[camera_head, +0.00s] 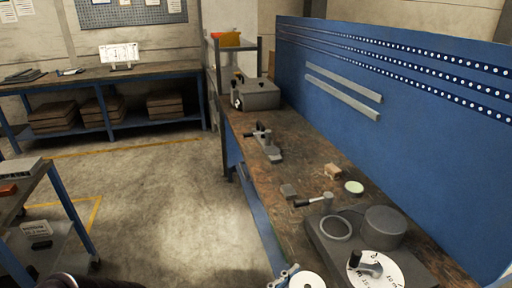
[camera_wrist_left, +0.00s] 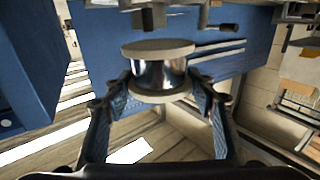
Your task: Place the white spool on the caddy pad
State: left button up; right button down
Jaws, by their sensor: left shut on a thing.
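The white spool (camera_head: 307,281) shows at the bottom edge of the head view, partly cut off. In the left wrist view the spool (camera_wrist_left: 158,70) has two pale flanges and a shiny core. My left gripper (camera_head: 284,276) is shut on it, with a finger on each side, and holds it up beside the bench. A dark grey base (camera_head: 322,248) on the bench carries a ring, a grey cylinder (camera_head: 384,223) and a white marked dial (camera_head: 393,270) with a black handle. A pale green disc (camera_head: 354,188) lies behind it. I cannot tell which surface is the caddy pad. My right gripper is not in view.
The wooden workbench (camera_head: 240,125) runs along a blue perforated panel (camera_head: 400,110). A handled tool (camera_head: 268,146), a small wooden block (camera_head: 332,171) and a grey box (camera_head: 257,94) stand farther back. A cart (camera_head: 50,200) is at the left. The floor between is clear.

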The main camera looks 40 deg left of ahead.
aim_at(272, 150)
jog(key=i+j, duration=0.15)
jog(key=j, duration=0.4)
jog(key=i+j+z, duration=0.1)
jog(key=j, duration=0.45)
jog(key=i+j, duration=0.1)
jog(key=j, duration=0.45)
jog(key=i+j, duration=0.1)
jog(key=j, duration=0.5)
jog(key=z, duration=0.05)
